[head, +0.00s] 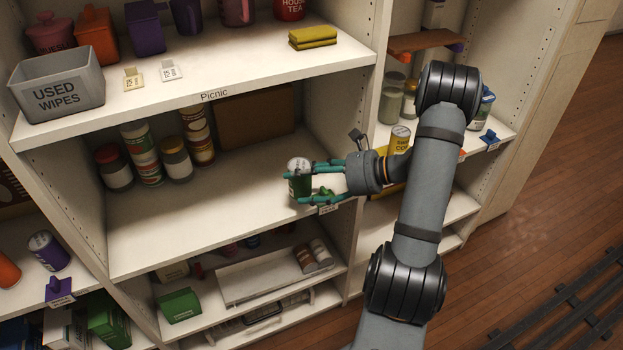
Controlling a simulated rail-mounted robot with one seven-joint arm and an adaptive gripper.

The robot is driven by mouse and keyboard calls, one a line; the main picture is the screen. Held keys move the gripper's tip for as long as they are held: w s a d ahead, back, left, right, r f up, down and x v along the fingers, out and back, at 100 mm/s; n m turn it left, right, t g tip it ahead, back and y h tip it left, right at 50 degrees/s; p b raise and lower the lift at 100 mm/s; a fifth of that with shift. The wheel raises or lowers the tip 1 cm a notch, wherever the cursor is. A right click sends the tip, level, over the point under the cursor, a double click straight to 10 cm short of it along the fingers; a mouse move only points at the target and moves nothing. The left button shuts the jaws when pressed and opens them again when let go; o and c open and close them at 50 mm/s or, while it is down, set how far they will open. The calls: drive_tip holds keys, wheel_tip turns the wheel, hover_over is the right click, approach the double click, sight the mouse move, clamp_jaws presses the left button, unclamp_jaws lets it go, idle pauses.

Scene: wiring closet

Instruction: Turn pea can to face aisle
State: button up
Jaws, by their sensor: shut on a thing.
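A small green tag holder (327,208) sits on the shelf edge just below the fingers.
Jars and stacked cans (142,153) stand at the back left of this shelf, with a brown board (253,116) behind. The shelf's middle (200,215) is clear. An upright divider (372,90) is close right of the gripper. A grey used wipes bin (58,90) sits above.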

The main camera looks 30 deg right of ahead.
drive_tip(key=w+f, duration=0.1)
drive_tip(key=w, duration=0.2)
drive_tip(key=w+f+b, duration=0.1)
drive_tip(key=w, duration=0.2)
drive_tip(key=w+d+f, duration=0.1)
drive_tip(key=w, duration=0.1)
drive_tip(key=shift+w, duration=0.4)
drive_tip(key=shift+f+b, duration=0.9)
drive_tip(key=shift+b, duration=0.1)
drive_tip(key=o, duration=1.5)
wheel_tip(320, 180, up, 7)
drive_tip(key=p, duration=0.5)
